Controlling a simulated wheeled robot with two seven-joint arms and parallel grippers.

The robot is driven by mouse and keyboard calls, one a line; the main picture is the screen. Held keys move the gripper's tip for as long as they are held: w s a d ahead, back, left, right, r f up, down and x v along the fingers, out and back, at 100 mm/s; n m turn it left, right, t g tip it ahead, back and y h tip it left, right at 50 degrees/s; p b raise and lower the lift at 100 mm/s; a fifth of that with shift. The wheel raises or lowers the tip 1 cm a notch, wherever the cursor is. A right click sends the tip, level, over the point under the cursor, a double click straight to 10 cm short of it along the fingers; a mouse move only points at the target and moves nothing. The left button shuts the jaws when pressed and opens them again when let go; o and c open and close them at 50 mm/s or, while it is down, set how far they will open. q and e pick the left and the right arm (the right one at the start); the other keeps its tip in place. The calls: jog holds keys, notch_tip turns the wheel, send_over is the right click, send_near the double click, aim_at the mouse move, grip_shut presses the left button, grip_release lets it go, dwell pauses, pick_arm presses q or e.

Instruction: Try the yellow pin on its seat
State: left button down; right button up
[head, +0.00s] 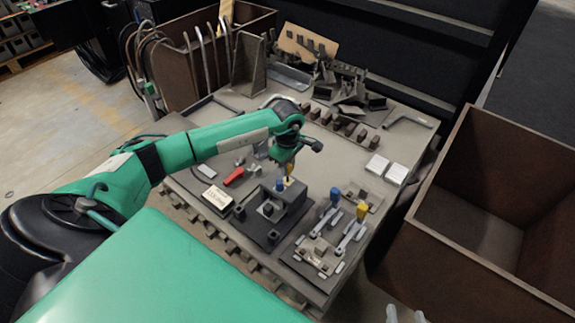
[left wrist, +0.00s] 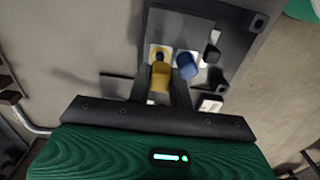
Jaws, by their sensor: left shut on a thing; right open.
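My left gripper (head: 287,172) is shut on the yellow pin (left wrist: 160,78) and holds it over the dark fixture block (head: 268,218). In the left wrist view the pin's end is close to a yellow-ringed spot on a pale square (left wrist: 159,51), which looks like its seat. I cannot tell whether they touch. A blue pin (left wrist: 186,65) stands beside it, and it also shows in the head view (head: 279,184). My right gripper (head: 405,316) shows only as two pale, separate fingertips at the bottom edge; it is open and empty.
Clamps with a blue handle (head: 335,195) and a yellow handle (head: 361,211) stand right of the block. A red part (head: 233,177) and a white labelled box (head: 217,198) lie left of it. A large brown bin (head: 470,215) stands right of the table.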

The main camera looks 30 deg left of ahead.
pick_arm(q)
jog(key=shift+f+b, duration=1.3)
jog(key=shift+f, duration=0.6)
dwell(0.7)
jog(key=c, duration=1.2)
grip_release()
jog(key=shift+o, duration=0.2)
jog(key=shift+f, duration=0.1)
jog(key=shift+s, duration=0.15)
jog(key=r+p, duration=0.1)
jog(key=r, duration=0.8)
jog(key=r+p, duration=0.1)
jog(key=r, duration=0.4)
jog(key=shift+w+r+p, duration=0.1)
jog(key=shift+w+p, duration=0.15)
jog(key=shift+p, duration=0.05)
